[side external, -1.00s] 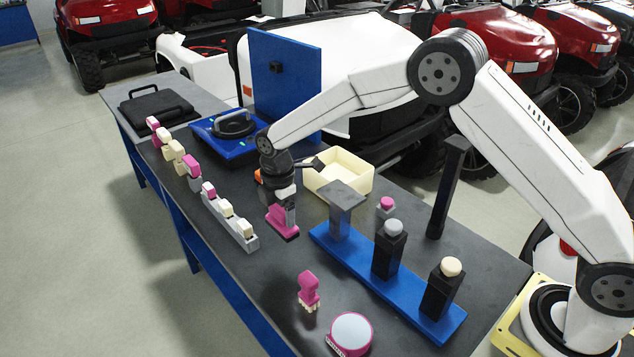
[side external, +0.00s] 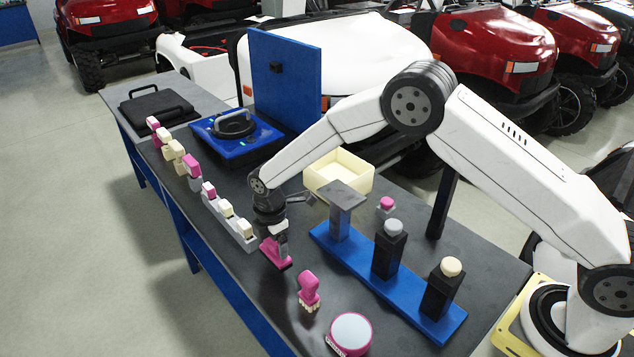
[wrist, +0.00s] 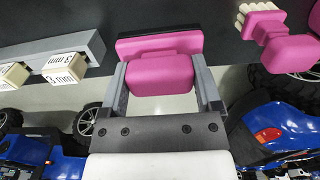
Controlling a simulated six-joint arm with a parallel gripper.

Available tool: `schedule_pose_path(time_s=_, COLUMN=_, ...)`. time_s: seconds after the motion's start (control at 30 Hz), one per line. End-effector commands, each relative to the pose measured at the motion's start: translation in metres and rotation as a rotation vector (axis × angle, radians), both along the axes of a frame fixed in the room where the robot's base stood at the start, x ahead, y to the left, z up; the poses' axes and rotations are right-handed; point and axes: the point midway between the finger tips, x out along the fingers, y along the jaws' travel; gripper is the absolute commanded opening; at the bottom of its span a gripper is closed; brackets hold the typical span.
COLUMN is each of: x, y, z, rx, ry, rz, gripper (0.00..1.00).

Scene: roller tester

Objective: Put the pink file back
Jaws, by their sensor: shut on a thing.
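My gripper (side external: 274,238) is shut on the pink file (side external: 275,254), a pink block handle on a long flat base. In the wrist view the two grey fingers (wrist: 163,88) clasp the sides of its pink handle (wrist: 160,72), and its base (wrist: 160,45) lies beyond. It is over the dark table (side external: 240,285), near the front edge. I cannot tell whether its base touches the table. A pink brush (side external: 309,290) with pale bristles stands just to the right of it, apart from it.
A row of grey holders (side external: 240,238) with pink and cream blocks runs along the left edge. A blue rack (side external: 395,283) with dark posts stands to the right. A cream bin (side external: 339,172) is behind. A round pink-rimmed disc (side external: 350,331) lies near the front.

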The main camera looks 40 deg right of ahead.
Motion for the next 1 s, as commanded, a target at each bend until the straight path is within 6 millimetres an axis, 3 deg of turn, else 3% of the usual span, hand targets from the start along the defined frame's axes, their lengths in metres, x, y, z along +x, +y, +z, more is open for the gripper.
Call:
schedule_pose_path(time_s=0.17, x=0.000, y=0.000, z=-0.005, rx=0.000, ry=0.000, rz=0.000, gripper=0.27)
schedule_pose_path(time_s=0.5, x=0.000, y=0.000, z=-0.038, rx=0.000, ry=-0.001, rz=0.000, gripper=0.27)
schedule_pose_path(time_s=0.97, x=0.000, y=0.000, z=-0.042, rx=0.000, ry=-0.001, rz=0.000, gripper=0.27)
schedule_pose_path(time_s=1.0, x=0.000, y=0.000, z=-0.043, rx=0.000, ry=0.000, rz=0.000, gripper=0.85)
